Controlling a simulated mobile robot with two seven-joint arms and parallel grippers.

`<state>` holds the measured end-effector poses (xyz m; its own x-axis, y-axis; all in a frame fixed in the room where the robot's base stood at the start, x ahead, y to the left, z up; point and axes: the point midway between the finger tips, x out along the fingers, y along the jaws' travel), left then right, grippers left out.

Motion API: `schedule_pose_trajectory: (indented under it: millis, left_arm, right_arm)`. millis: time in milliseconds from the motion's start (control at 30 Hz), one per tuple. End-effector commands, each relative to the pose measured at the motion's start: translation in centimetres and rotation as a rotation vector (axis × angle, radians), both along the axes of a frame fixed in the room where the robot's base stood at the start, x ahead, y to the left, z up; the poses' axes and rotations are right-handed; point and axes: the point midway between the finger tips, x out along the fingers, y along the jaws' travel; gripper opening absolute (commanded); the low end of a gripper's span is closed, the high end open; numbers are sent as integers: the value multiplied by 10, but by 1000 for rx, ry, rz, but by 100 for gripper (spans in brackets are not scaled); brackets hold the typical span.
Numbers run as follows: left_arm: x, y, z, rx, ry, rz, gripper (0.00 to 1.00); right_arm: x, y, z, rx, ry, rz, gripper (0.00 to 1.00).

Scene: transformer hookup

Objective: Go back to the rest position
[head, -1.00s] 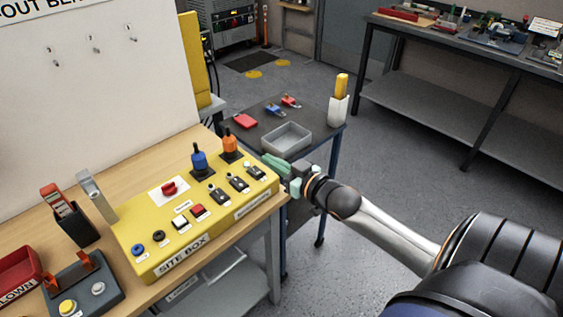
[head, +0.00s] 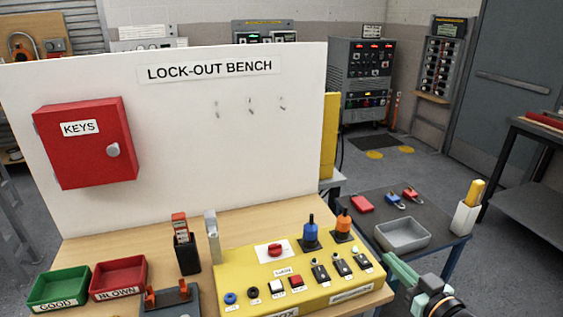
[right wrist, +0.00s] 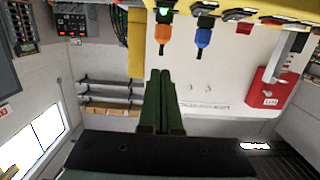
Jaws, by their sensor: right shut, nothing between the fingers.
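My right gripper (head: 402,273) is at the lower right of the head view, at the right end of the yellow site box (head: 240,287) and in front of the grey tray. Its green fingers are together and empty; they also show in the right wrist view (right wrist: 161,75). In that view the orange plug (right wrist: 162,34) and the blue plug (right wrist: 203,38) appear at the top, apart from the fingers. Both stand upright on the box in the head view. My left gripper is not in view.
The wooden bench carries a green bin (head: 58,289), a red bin (head: 118,277) and the site box. A white board with a red key cabinet (head: 88,143) stands behind. At right, a dark cart holds a grey tray (head: 402,234) and padlocks. Floor beyond the cart is open.

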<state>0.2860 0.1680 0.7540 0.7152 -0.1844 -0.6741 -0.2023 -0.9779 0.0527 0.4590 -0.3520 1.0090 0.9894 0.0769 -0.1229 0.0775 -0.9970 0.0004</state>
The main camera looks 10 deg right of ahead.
Motion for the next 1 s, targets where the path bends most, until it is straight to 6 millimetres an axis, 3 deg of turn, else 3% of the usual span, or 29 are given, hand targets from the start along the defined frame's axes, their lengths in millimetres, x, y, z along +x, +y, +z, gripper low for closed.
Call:
schedule_pose_trajectory:
  millis: [133,267,400,533,733,1000]
  left_arm:
    - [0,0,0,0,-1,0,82]
    - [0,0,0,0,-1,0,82]
    - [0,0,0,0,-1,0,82]
    - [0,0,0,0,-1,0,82]
    - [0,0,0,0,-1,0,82]
    - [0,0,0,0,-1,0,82]
  right_arm:
    - [-10,9,-32,2,62,-6,0]
    - [-39,36,-100,-2,203,-5,0]
    - [-87,85,-175,-14,380,27,0]
    - [-130,133,-222,-23,510,74,0]
    - [-169,178,-252,-33,609,130,0]
    - [-173,184,-255,-36,619,138,0]
